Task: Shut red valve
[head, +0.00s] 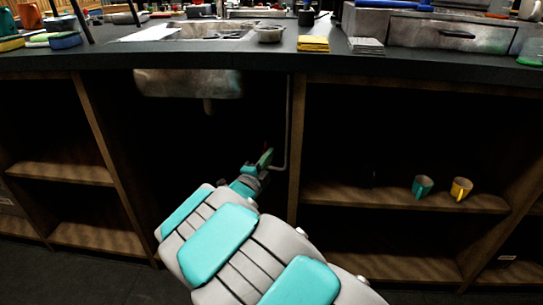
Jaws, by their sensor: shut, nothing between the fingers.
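My gripper (262,162) reaches into the dark open space under the sink, at the end of my grey and teal arm. It is small in the head view; its fingers are shut with nothing between them. A small patch of red, perhaps the red valve (266,147), shows right at the fingertips, mostly hidden behind them. I cannot tell whether the fingers touch it or which way its handle is turned. A thin grey pipe (287,125) runs down just right of the gripper and bends toward it.
The metal sink basin (190,83) hangs above the gripper with a short drain stub. A wooden upright (297,150) stands close on the right. A teal mug (422,186) and a yellow mug (461,188) stand on the right shelf. The dark countertop (270,60) overhangs everything.

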